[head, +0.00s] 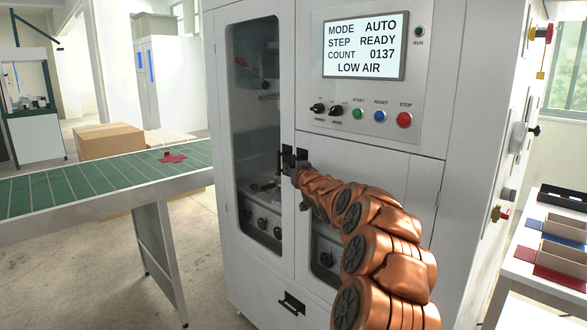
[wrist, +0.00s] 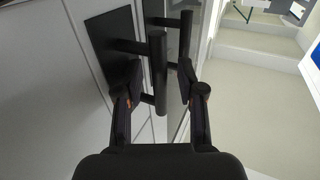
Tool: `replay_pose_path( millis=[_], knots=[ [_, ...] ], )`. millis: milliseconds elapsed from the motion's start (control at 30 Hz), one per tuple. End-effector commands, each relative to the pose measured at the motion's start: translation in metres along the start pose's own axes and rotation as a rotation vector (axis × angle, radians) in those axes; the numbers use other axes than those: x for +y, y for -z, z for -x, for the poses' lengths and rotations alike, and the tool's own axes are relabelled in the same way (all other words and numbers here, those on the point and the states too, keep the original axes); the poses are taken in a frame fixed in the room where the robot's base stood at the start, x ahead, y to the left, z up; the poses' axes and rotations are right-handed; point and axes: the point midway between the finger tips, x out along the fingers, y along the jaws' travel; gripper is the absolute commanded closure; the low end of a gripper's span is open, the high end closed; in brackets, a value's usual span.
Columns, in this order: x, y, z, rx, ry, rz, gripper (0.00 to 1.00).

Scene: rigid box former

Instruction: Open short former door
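The short former door (head: 375,165) is the white door below the control panel, and it looks shut. Its black bar handle (head: 302,158) stands at the door's left edge; in the wrist view the handle (wrist: 158,75) shows with its black mounting plate (wrist: 112,48). My gripper (head: 294,174) is at this handle. In the wrist view my gripper (wrist: 157,88) is open, with one finger on each side of the bar and a visible gap on both sides. My arm hides part of the door's lower half.
The tall glass door (head: 256,130) stands shut just left, its own handle (wrist: 185,38) close beside my right finger in the wrist view. A green conveyor (head: 100,178) with a red flat blank (head: 173,158) is at left. A table with trays (head: 545,265) is at right.

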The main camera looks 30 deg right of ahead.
Motion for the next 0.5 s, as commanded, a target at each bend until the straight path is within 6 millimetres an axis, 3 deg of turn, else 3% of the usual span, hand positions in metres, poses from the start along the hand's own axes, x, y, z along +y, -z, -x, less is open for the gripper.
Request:
replay_pose_path(
  millis=[100,500],
  knots=[
    [0.0000,-0.0004,0.0001,-0.001,0.000,0.000,0.61],
    [0.0001,-0.0006,0.0001,-0.001,0.000,0.000,1.00]
  ],
)
